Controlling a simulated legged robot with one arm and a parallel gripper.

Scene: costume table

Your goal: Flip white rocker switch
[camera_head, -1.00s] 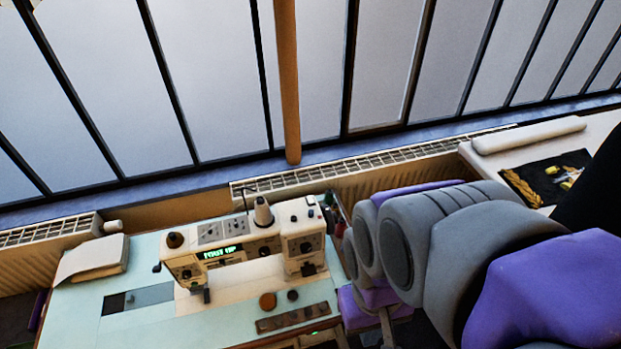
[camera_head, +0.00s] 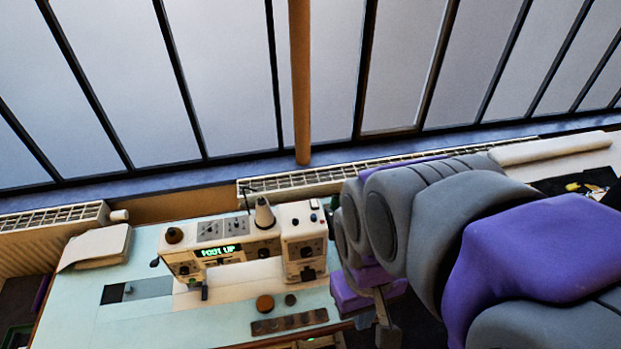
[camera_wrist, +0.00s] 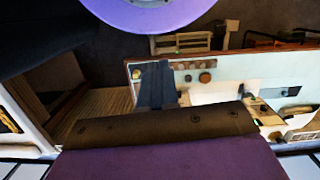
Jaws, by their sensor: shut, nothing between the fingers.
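The white rocker switch is too small to pick out for certain in either view. A cream sewing machine (camera_head: 235,250) with a green lit display stands on the pale blue table (camera_head: 110,325) in the head view. In the wrist view my gripper (camera_wrist: 153,72) shows as dark fingers over the table's edge. My arm covers the area to the right.
A brown strip (camera_head: 289,322) and two round knobs lie in front of the machine. A folded cloth (camera_head: 97,247) lies at the table's left. A radiator (camera_head: 300,182) runs behind, under the windows. A white roll (camera_head: 550,147) lies on another surface at the back right.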

